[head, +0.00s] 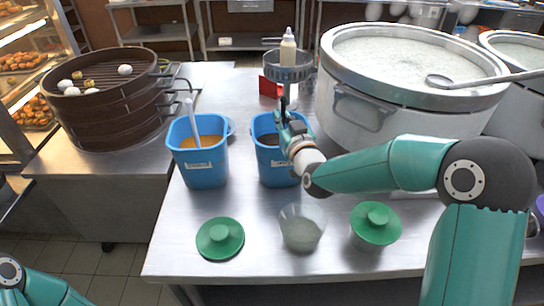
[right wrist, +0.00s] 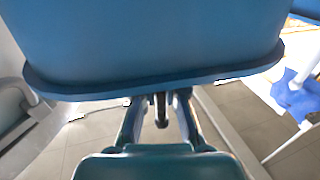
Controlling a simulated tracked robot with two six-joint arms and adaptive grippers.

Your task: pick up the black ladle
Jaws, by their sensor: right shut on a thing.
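The black ladle (head: 284,104) shows only as a dark upright handle at the right blue container (head: 277,165), which has dark contents. Its lower end is hidden in the container. My right gripper (head: 286,122) is at the container's rim, shut on the handle. In the right wrist view, the dark handle (right wrist: 161,108) stands between the two fingertips, just beyond the blue container's rim (right wrist: 150,88). My left gripper is out of view; only a piece of my left arm shows at the lower left.
The left blue container (head: 203,165) holds orange liquid and a pale handle. A large stockpot (head: 375,120) stands to the right, a brown steamer (head: 108,105) to the left. A grey strainer (head: 287,73) and bottle (head: 288,50) are behind. A clear cup (head: 301,230) and green lids (head: 220,239) lie in front.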

